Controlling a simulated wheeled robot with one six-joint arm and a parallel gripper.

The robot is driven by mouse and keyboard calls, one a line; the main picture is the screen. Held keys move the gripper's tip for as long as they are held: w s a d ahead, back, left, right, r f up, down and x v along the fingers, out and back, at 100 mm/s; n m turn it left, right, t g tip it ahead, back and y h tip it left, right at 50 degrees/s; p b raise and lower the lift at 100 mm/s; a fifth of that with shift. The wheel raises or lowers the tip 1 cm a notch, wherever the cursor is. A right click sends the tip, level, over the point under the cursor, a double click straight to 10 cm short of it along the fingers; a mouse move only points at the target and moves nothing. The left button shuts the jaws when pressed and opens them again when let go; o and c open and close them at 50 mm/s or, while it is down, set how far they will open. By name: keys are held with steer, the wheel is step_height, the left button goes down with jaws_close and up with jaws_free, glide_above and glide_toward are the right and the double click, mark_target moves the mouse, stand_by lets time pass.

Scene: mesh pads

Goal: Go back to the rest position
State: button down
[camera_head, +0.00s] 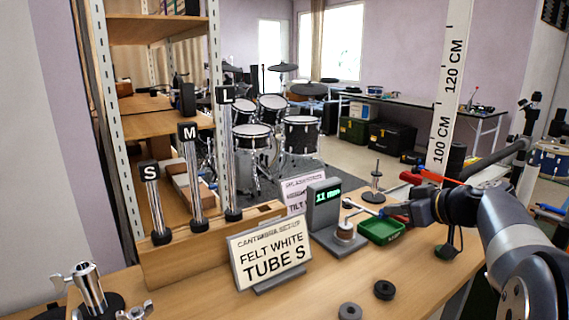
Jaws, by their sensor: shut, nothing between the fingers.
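My arm comes in from the right edge, and my gripper (388,210) points left over the table, just above the green tray (382,229). Its fingers look closed, with nothing seen held between them. The fingertips are small and partly blend with the metal parts behind. Left of it stands a grey gauge (324,206) with a green display reading 11 mm. A metal disc piece (344,232) sits on the gauge's base.
A sign (270,250) reads "FELT WHITE TUBE S". A wooden rack (180,258) holds upright tubes labelled S, M and L. Two felt rings, grey (349,311) and black (384,290), lie at the front. A height scale post (446,90) rises behind my arm.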

steer(key=w+r+g+h+p, duration=0.1)
steer(key=r+p, duration=0.1)
steer(key=p, duration=0.4)
steer(key=w+a+r+g+h+p, duration=0.1)
steer(key=r+g+p, duration=0.1)
steer(key=p, duration=0.5)
steer(key=w+a+r+g+h+p, duration=0.1)
steer(key=r+p, duration=0.1)
steer(key=p, duration=0.5)
steer(key=shift+r+g, duration=0.3)
steer(key=shift+r, duration=0.05)
steer(key=p, duration=0.3)
steer(key=shift+w+a+r+g+h, duration=0.2)
steer(key=shift+w+g+h, duration=0.05)
steer(key=shift+g+h, duration=0.05)
steer(key=shift+w+f, duration=0.1)
